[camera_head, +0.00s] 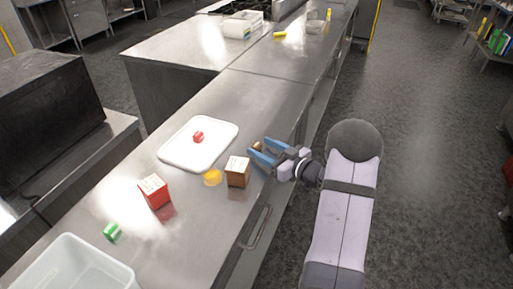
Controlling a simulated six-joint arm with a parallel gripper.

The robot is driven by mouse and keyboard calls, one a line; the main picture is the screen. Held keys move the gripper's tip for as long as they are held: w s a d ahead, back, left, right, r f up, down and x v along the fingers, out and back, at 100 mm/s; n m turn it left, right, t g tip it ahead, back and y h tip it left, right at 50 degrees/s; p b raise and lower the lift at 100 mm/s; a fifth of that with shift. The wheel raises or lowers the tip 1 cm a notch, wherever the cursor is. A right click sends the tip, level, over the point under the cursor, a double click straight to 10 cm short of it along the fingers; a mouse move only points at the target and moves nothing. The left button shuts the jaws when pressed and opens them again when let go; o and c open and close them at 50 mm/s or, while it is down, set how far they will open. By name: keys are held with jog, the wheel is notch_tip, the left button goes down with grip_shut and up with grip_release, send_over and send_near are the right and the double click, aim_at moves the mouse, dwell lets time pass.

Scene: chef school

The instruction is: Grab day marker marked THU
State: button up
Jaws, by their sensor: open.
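My gripper (258,152) has blue fingers and is open at the right edge of the steel counter, pointing left. A small brown item (257,146) shows between or just beyond its fingertips; I cannot tell whether they touch it. Other small pieces are a yellow one (213,177) on the counter, a green one (112,232) at the lower left, and a red one (198,137) on a white board. No THU lettering is readable on any of them, so I cannot tell by text which is the THU marker.
A brown box (238,171) stands close to the left of my gripper. A red box (155,190) stands farther left. The white board (216,148) lies behind the yellow piece. A white bin (72,264) is at the lower left.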

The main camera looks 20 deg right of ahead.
aim_at(249, 145)
jog(key=shift+a+r+p+x, duration=0.1)
jog(key=shift+p+x, duration=0.55)
jog(key=shift+x, duration=1.05)
jog(key=shift+a+r+p+x, duration=0.15)
jog(key=shift+p+x, duration=0.45)
jog(key=shift+x, duration=1.05)
jog(key=shift+d, duration=0.1)
jog(key=c, duration=1.1)
